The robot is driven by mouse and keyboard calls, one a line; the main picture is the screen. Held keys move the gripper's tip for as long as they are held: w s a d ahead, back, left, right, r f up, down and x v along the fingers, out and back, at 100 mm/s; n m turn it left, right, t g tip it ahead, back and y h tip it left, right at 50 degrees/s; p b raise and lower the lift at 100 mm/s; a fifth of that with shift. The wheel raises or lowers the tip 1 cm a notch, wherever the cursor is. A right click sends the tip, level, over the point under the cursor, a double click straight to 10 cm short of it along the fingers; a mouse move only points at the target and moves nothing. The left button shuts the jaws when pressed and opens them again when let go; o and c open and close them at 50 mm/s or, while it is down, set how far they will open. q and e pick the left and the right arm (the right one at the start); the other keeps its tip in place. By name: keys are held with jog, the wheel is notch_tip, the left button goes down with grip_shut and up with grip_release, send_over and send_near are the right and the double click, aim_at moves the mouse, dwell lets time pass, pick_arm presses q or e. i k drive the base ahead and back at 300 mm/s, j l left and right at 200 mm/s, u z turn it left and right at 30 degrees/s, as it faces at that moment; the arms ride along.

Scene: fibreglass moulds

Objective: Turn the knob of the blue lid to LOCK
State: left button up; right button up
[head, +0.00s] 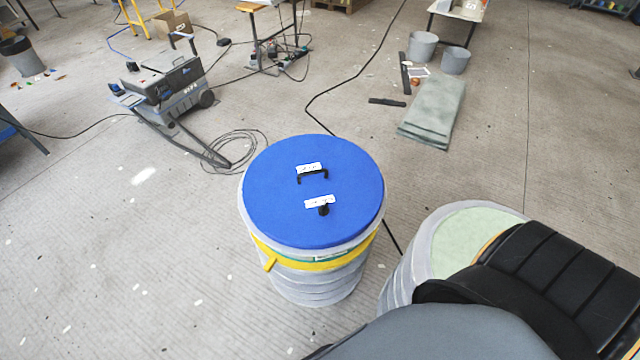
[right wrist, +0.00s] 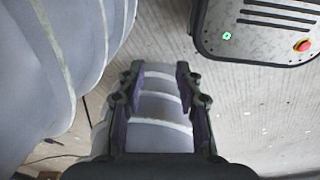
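The blue lid (head: 275,190) sits on top of a grey ribbed drum (head: 315,285) with a yellow band, in the middle of the head view. A small black knob (head: 323,210) stands on the near half of the lid, beside a white label (head: 317,201) too small to read. A black handle (head: 312,174) with another white label is farther back. My right gripper (right wrist: 160,85) shows in the right wrist view, fingers apart and empty, with a pale ribbed surface behind them. It is not seen at the knob. My left gripper is not in view.
A second ribbed drum (head: 410,268) with a pale green top stands right of the blue-lidded one, partly hidden. A grey wheeled machine (head: 165,85) and coiled cable (head: 235,150) lie to the back left. Buckets (head: 422,47) and a folded green sheet (head: 433,110) are behind.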

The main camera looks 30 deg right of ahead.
aim_at(323, 210)
jog(key=z, duration=0.95)
